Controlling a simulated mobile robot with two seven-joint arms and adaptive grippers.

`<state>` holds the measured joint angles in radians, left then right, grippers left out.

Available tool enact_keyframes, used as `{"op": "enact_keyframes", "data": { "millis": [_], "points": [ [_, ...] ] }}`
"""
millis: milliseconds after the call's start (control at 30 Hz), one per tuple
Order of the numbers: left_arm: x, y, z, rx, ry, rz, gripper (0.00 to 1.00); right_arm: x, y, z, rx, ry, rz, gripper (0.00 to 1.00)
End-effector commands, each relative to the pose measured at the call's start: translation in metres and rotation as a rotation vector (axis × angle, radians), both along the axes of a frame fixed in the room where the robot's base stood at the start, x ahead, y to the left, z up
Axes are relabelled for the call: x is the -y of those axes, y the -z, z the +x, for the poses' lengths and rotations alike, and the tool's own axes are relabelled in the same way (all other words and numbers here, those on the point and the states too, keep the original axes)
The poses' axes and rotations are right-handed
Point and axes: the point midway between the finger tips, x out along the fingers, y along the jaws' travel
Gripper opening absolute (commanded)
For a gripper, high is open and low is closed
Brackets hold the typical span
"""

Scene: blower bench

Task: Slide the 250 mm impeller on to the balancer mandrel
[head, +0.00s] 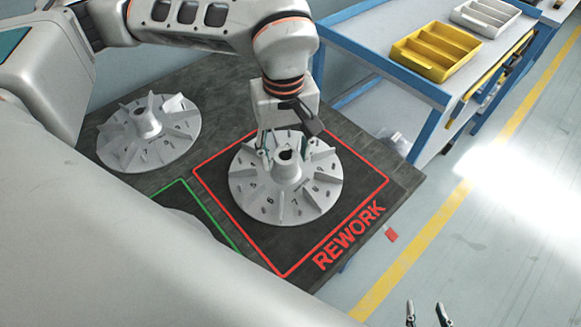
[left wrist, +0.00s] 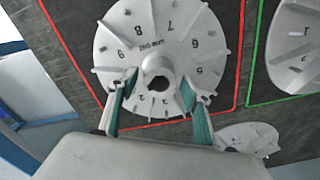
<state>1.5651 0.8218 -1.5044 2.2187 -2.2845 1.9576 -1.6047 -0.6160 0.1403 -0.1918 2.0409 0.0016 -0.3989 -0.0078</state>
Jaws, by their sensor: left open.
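A grey finned impeller (head: 285,190) with numbered sectors lies flat, hub up, inside the red REWORK outline. In the left wrist view this impeller (left wrist: 115,45) bears a small marking that looks like 250 mm. My left gripper (head: 284,150) is over its hub. In the left wrist view the open fingers (left wrist: 158,82) stand apart on either side of the hub; whether they touch it I cannot tell. My right gripper (head: 427,310) shows only its spread fingertips at the bottom edge. The balancer mandrel is not visible.
Another impeller (head: 148,132) lies at the left of the dark bench. The left wrist view also shows an impeller (left wrist: 300,50) inside a green outline. A blue-framed cart (head: 415,88) with a yellow tray (head: 436,50) and a white tray (head: 485,15) stands behind. Floor at right is open.

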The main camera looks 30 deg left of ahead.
Motion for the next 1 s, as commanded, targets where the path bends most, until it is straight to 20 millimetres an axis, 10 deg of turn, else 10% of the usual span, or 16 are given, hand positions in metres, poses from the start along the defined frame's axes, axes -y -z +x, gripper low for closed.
{"op": "enact_keyframes", "data": {
  "millis": [167,300,1000],
  "points": [
    [0.0,-0.001,0.0,0.001,0.0,0.0,0.49,-0.001,0.001,-0.003,-0.006,-0.002,0.0,0.4],
    [0.0,-0.001,0.0,0.001,0.0,0.001,0.12,-0.001,0.003,-0.005,-0.009,-0.003,0.0,0.4],
    [0.0,-0.026,0.001,0.006,0.0,-0.001,0.12,-0.002,-0.019,0.004,0.015,-0.003,0.002,0.4]
  ]
}}
